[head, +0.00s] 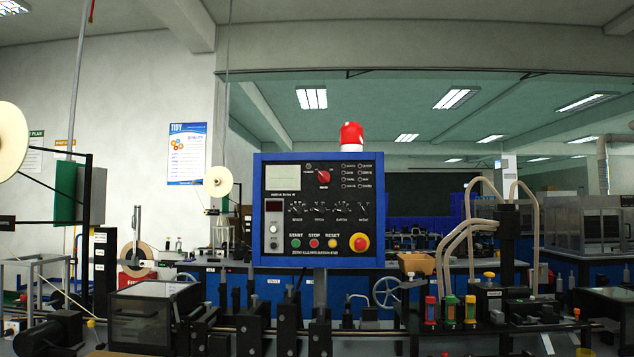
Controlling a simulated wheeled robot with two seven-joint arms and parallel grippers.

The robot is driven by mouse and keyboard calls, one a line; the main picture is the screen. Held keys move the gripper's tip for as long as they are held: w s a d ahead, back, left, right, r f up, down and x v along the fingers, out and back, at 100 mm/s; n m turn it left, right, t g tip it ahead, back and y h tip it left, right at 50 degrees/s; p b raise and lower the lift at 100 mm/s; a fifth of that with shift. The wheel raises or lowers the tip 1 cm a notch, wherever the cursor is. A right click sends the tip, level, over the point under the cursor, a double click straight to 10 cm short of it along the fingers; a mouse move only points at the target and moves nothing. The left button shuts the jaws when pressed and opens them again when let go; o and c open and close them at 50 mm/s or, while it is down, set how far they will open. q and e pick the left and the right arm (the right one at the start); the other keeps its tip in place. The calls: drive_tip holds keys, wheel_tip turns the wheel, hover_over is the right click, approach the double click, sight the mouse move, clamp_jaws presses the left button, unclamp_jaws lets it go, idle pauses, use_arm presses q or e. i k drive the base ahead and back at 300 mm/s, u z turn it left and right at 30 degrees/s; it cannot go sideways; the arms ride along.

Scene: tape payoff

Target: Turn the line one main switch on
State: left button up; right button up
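A blue-framed control panel (258,205) stands upright on a post at the centre of the head view. A red rotary knob (323,176), which looks like the main switch, sits at the upper middle of its dark face. The knob seems turned at a slant, but its exact position is too small to read. A small lamp (309,166) at its upper left looks unlit. Nothing covers the knob. Neither of my grippers shows in this view.
A red emergency-stop button (359,242) and green start button (296,243) are low on the panel. A red beacon (351,135) rises behind it. Dark line machinery (255,325) crosses below, with hoses (460,240) at right and a tape reel (217,181) at left.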

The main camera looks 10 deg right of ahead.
sight(324, 176)
drive_tip(key=z, duration=0.65)
drive_tip(key=i, duration=0.95)
drive_tip(key=z, duration=0.75)
